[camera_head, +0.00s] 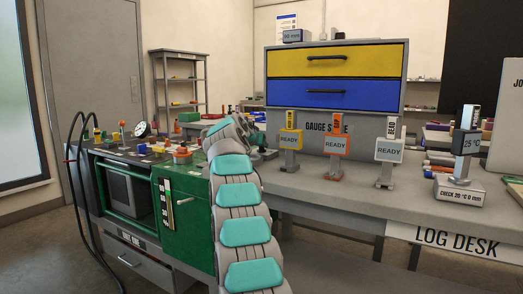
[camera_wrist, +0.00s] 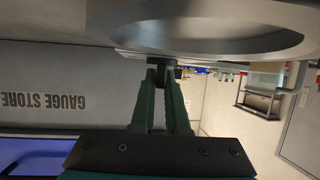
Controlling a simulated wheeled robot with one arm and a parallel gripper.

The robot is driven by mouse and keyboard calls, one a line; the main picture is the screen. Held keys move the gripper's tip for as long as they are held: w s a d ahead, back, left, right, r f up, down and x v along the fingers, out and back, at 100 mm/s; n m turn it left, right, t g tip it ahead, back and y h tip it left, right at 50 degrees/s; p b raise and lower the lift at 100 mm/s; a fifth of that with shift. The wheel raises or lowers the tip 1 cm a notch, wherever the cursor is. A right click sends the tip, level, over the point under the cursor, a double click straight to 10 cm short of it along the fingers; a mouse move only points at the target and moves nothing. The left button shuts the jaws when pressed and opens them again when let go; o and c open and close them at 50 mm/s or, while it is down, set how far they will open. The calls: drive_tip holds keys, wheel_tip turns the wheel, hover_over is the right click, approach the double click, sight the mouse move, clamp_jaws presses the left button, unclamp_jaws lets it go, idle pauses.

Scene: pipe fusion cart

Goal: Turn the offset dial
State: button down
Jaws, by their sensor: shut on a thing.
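My gripper (camera_wrist: 167,73) shows in the wrist view, with its two dark green fingers drawn together at the tips. They are shut on a small dark part (camera_wrist: 167,78), which I take to be the offset dial; its markings cannot be read. A large grey rounded rim (camera_wrist: 225,45) fills the top of that view, just beyond the fingertips. The wrist view is upside down. In the head view my arm reaches over the right end of the green cart (camera_head: 188,212); it hides the gripper and what it holds.
An orange-red round fitting (camera_head: 182,154) and a gauge (camera_head: 142,129) stand on the cart top. Black hoses (camera_head: 75,190) hang at its left. The log desk (camera_head: 330,188) on the right bears three READY signs and the gauge store (camera_head: 335,122) with yellow and blue drawers.

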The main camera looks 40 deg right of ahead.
drive_tip(key=shift+r+n+t+y+p, duration=0.2)
drive_tip(key=shift+n+t+y+p, duration=0.5)
drive_tip(key=shift+n+t, duration=0.45)
drive_tip(key=shift+n+y+p, duration=0.3)
drive_tip(key=shift+n+p, duration=0.05)
drive_tip(key=shift+r+t+p, duration=0.1)
drive_tip(key=shift+t+p, duration=0.15)
drive_tip(key=shift+p, duration=0.15)
drive_tip(key=shift+f+n+t+y+p, duration=0.2)
drive_tip(key=shift+n+t+y+p, duration=0.2)
drive_tip(key=shift+n+p, duration=0.1)
drive_tip(key=shift+f, duration=0.1)
drive_tip(key=c, duration=0.9)
unclamp_jaws()
drive_tip(key=shift+s+a, duration=0.1)
